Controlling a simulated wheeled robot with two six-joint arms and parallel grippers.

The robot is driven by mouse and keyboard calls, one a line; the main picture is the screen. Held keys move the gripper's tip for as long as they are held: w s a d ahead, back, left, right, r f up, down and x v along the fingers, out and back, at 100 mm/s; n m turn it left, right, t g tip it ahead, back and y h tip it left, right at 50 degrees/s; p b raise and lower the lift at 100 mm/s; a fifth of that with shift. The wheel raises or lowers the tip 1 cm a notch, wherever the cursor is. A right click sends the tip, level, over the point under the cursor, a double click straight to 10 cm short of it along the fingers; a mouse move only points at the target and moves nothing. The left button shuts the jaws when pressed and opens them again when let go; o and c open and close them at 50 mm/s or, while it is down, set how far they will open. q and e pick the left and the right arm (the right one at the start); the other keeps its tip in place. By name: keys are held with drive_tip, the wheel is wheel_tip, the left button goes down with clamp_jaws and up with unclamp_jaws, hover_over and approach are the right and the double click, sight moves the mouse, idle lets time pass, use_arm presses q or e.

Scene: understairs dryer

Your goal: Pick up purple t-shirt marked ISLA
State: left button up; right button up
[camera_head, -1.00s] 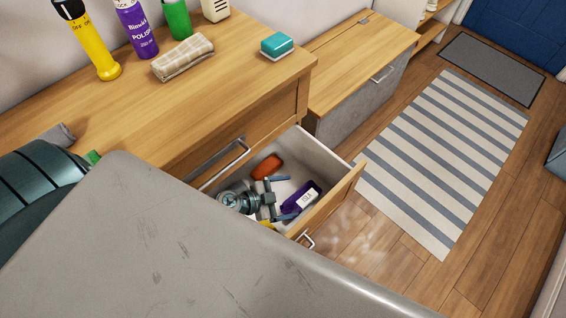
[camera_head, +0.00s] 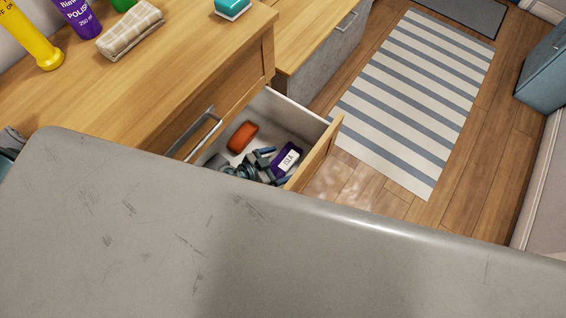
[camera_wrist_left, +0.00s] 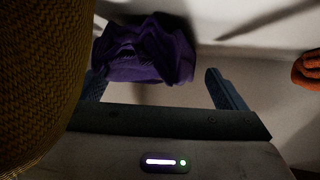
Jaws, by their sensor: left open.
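The purple t-shirt (camera_head: 286,158), folded with a white ISLA label, lies in the open drawer (camera_head: 314,152) near its front panel. In the left wrist view it is a dark purple bundle (camera_wrist_left: 145,52) just ahead of my gripper, nearer the left finger. My left gripper (camera_head: 273,167) is down in the drawer, open, its fingers spread beside the t-shirt. I cannot tell whether a finger touches it. The near part of the drawer and my arm are hidden. My right gripper is not in view.
An orange folded cloth (camera_head: 242,136) lies in the drawer, and shows at the right in the wrist view (camera_wrist_left: 309,70). A yellow textured item (camera_wrist_left: 38,70) stands close at the wrist view's left. The wooden top (camera_head: 170,75) holds a checked cloth (camera_head: 130,28) and bottles.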

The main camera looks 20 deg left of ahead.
use_arm(q)
drive_tip(key=c, duration=1.1)
drive_tip(key=shift+c, duration=0.2)
